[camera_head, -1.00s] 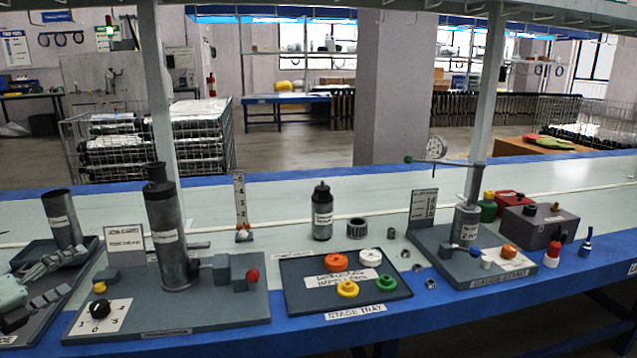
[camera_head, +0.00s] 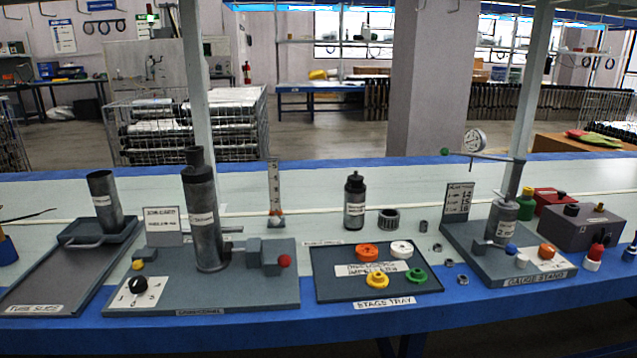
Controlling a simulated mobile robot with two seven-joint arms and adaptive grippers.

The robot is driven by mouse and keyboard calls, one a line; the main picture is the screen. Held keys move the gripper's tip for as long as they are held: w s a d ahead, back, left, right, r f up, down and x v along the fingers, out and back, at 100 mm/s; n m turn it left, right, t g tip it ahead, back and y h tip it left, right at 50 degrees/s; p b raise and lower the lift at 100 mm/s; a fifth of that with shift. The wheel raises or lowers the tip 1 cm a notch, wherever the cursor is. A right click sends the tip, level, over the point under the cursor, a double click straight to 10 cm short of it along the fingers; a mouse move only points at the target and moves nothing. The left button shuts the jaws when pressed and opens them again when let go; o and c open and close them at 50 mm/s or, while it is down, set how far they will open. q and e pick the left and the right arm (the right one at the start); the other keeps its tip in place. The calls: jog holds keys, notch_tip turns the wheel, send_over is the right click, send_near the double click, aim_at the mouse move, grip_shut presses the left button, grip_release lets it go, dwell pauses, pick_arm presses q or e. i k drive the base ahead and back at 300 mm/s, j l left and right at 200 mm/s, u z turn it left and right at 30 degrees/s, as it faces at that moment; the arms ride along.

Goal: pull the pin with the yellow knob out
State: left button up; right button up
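A small yellow knob (camera_head: 137,265) shows at the left of the grey pump board (camera_head: 240,300). It sits at the front of a low grey block (camera_head: 157,255), just behind a black dial (camera_head: 138,284) on a white numbered plate. The pin's shaft is hidden or too small to make out. A tall dark grey cylinder (camera_head: 205,225) stands upright on the same board. To its right is a grey block with a red knob (camera_head: 285,261). Neither of my grippers is in view.
To the left is a tray with an upright grey tube (camera_head: 104,200). To the right are the stage tray (camera_head: 330,290) with several coloured rings, a black bottle (camera_head: 354,205) and the gauge stand (camera_head: 480,262). The white table surface behind the boards is mostly clear.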

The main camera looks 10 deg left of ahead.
aim_at(138, 265)
jog(key=u, duration=1.25)
